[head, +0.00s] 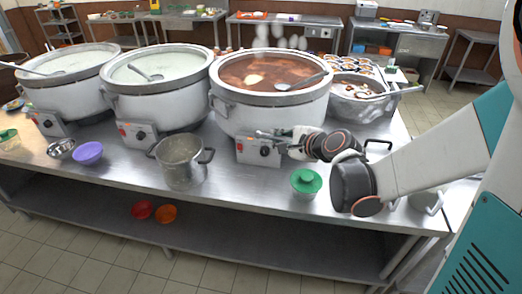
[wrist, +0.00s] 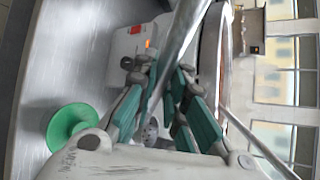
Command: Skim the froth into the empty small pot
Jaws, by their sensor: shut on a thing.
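The small pot (head: 181,163), a grey metal one with two side handles, stands upright near the table's front edge, left of my gripper. The third stockpot (head: 269,104) holds reddish-brown broth (head: 285,68) with a pale froth patch (head: 256,79). The far end of that handle is out of view.
Two stockpots of white congee (head: 160,92) (head: 66,90) stand to the left. A wide pan (head: 352,100) stands right. A purple bowl (head: 88,153) sits left of the small pot.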

